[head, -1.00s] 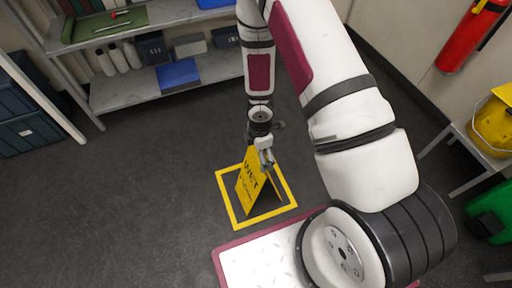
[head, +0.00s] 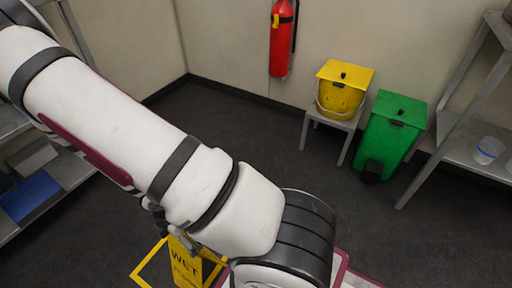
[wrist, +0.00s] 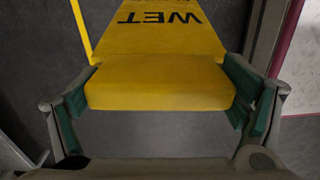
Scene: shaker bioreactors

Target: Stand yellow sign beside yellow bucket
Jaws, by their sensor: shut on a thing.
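The yellow sign (head: 185,262), lettered "WET", shows at the bottom of the head view, partly behind my arm. Its lower part is cut off, so I cannot tell whether it touches the floor. My gripper (wrist: 160,92) is shut on the sign's top edge (wrist: 158,82), a green pad on each side. In the head view my arm mostly hides the gripper. The yellow bucket (head: 340,98), with a yellow lid and a handle, sits on a small grey stool (head: 352,123) by the back wall, well apart from the sign.
A yellow floor outline (head: 150,263) lies around the sign's spot. A green pedal bin (head: 393,135) stands just right of the stool. A red extinguisher (head: 282,45) hangs on the wall. A grey shelf (head: 462,150) is at right. Dark floor (head: 250,130) left of the stool is clear.

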